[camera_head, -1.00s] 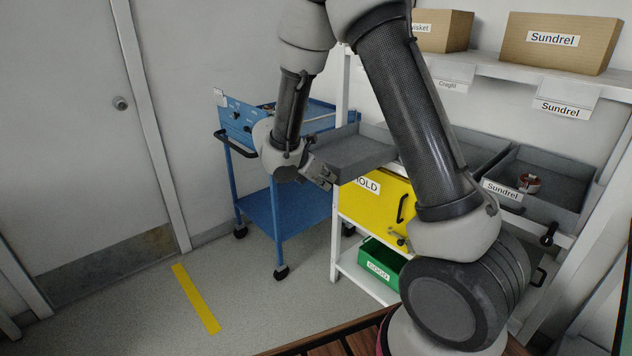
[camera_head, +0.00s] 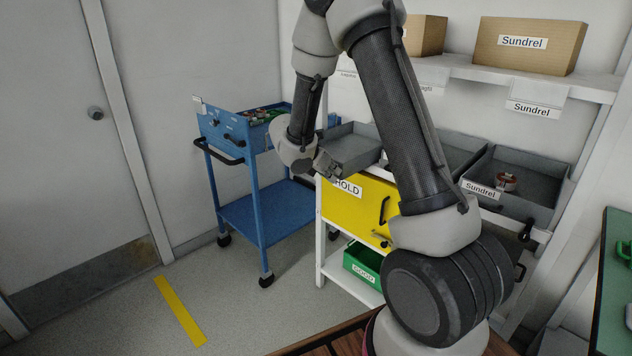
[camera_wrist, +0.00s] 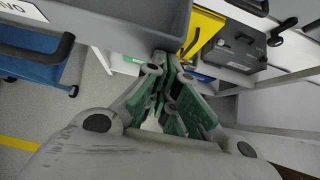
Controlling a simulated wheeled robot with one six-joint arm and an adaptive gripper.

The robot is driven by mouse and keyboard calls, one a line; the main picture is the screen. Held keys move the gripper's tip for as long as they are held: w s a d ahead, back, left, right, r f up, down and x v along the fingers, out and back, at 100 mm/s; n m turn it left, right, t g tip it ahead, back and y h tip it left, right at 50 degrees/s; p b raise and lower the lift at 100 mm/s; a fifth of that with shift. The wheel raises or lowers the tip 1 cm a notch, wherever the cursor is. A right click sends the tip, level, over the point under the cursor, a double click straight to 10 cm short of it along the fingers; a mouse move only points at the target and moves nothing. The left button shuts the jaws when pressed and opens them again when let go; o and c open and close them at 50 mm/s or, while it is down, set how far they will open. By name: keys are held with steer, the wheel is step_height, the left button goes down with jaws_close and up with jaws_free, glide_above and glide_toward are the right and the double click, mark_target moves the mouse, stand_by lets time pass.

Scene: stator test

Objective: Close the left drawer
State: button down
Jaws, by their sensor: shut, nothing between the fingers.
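The left drawer (camera_head: 352,150) is a grey open-topped tray at the left end of the upper row of the rack, above a yellow HOLD bin (camera_head: 360,208). It juts out a little, and my arm and gripper hide part of its front. It also fills the upper left of the wrist view (camera_wrist: 125,18). My gripper (camera_head: 330,168) is shut and empty at the drawer's front. In the wrist view my fingertips (camera_wrist: 166,62) are close to the drawer's corner; I cannot tell whether they touch it.
A blue trolley (camera_head: 262,205) stands close left of the rack. A right-hand grey drawer (camera_head: 540,190) labelled Sundrel holds a reddish round part (camera_head: 507,182). A green bin (camera_head: 362,262) sits low on the rack. The floor left of the trolley, with a yellow stripe (camera_head: 180,312), is clear.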

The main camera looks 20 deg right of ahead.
mark_target(367, 155)
steer(key=w+d, duration=0.2)
steer(key=d, duration=0.3)
steer(key=w+d, duration=0.2)
steer(key=d, duration=0.4)
steer(key=w+d, duration=0.2)
steer(key=d, duration=0.3)
steer(key=shift+d, duration=0.25)
steer(key=shift+d+r, duration=0.1)
steer(key=shift+d, duration=0.15)
